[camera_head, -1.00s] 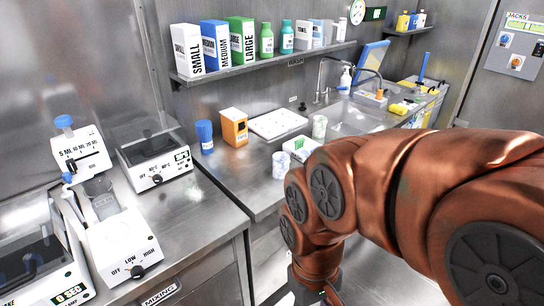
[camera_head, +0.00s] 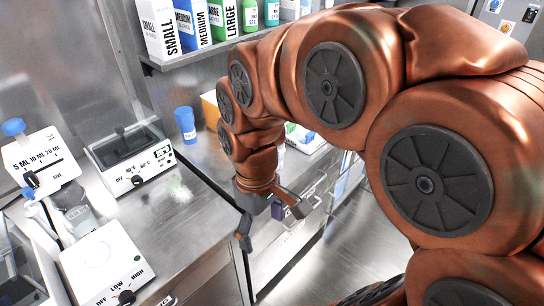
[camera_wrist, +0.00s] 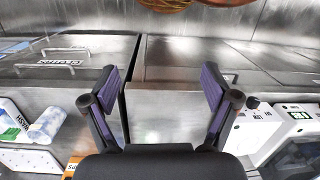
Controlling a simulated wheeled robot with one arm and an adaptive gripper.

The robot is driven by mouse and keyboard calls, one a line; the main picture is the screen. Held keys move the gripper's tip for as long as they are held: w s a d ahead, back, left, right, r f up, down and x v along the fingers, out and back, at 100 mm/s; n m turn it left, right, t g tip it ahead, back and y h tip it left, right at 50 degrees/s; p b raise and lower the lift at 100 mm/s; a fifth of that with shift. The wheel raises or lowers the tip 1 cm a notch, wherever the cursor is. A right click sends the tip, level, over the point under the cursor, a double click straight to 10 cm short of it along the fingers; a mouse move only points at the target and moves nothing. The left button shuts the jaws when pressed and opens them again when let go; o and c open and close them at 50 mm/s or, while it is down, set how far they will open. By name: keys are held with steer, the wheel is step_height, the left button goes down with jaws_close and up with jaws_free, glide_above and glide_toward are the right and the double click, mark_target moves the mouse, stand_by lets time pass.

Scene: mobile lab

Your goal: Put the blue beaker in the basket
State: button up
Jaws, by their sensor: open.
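A pale blue-and-white mottled cup (camera_wrist: 47,122) shows at the left of the wrist view. I cannot tell for sure which of them the task names. My gripper (camera_head: 272,218) is open and empty, in front of the counter's edge and apart from both vessels. In the wrist view its two fingers (camera_wrist: 158,98) are spread with nothing between them. I see no basket in either current view.
A stirrer hot plate (camera_head: 100,262) and a heater box (camera_head: 130,160) stand on the left counter (camera_head: 185,240). A shelf (camera_head: 200,57) with labelled boxes hangs above. My arm hides the sink side. Open floor (camera_head: 345,245) lies right of the counter fronts.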

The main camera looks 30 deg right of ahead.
steer(key=w+d+n+t, duration=0.1)
steer(key=w+d+n, duration=0.3)
steer(key=w, duration=0.5)
steer(key=w+d+n, duration=0.3)
steer(key=w+d, duration=0.2)
steer(key=w, duration=0.4)
steer(key=w+d+f+n, duration=0.1)
steer(key=w+d+f, duration=0.1)
steer(key=w+d, duration=0.1)
steer(key=w+d+f+n, duration=0.2)
steer(key=w+d+f, duration=0.1)
steer(key=d, duration=0.3)
steer(key=w+d+f+n, duration=0.2)
steer(key=w+d, duration=0.2)
steer(key=shift+w+d+f, duration=0.2)
steer(key=shift+f, duration=0.1)
steer(key=shift+w+d+f+p, duration=0.15)
steer(key=shift+f+p, duration=0.3)
steer(key=shift+f, duration=0.85)
steer(key=shift+w+d+f+p, duration=0.15)
steer(key=shift+f+p, duration=0.3)
steer(key=shift+f, duration=0.85)
steer(key=shift+a, duration=0.1)
steer(key=c, duration=1.3)
steer(key=shift+r, duration=0.15)
